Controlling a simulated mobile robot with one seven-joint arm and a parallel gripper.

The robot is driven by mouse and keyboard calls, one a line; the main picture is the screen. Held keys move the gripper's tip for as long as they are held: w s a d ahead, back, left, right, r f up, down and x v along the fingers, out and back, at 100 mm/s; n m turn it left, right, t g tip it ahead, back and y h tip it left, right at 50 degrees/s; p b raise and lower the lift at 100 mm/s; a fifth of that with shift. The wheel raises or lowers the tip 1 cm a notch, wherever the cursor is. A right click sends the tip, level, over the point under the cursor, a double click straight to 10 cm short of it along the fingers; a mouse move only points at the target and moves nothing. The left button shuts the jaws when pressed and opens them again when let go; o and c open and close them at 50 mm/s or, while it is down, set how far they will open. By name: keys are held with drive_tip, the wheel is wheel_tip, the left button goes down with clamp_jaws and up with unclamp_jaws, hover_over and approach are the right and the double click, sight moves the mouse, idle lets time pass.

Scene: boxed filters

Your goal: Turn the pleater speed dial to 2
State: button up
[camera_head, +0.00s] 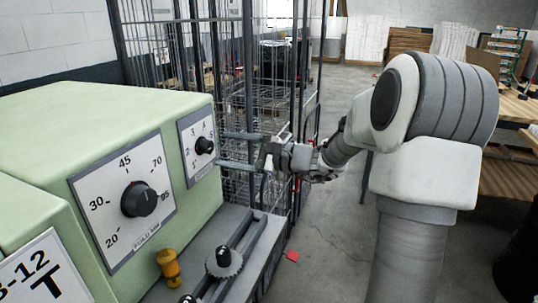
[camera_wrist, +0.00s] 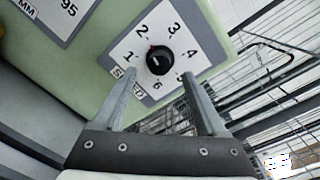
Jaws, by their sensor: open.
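The speed dial (camera_wrist: 159,60) is a round black knob on a white plate marked SPEED, with numbers 1 to 6 around it. In the head view the dial (camera_head: 204,146) is on the right end of the pale green machine's front. A small red mark shows at the knob's upper left in the wrist view, toward 1 and 2; I cannot read the exact setting. My gripper (camera_wrist: 160,74) is open and empty. It also shows in the head view (camera_head: 222,150), its fingers pointing at the dial, one above the other, with the tips just short of the knob.
A larger fold dial (camera_head: 139,199) sits to the left on the same green machine (camera_head: 110,110). A yellow knob (camera_head: 168,264) and a dark gear (camera_head: 224,262) stand on the ledge below. A wire cage (camera_head: 260,110) is close behind my gripper.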

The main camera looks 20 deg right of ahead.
drive_tip(key=v, duration=1.2)
drive_tip(key=shift+s+d, duration=0.3)
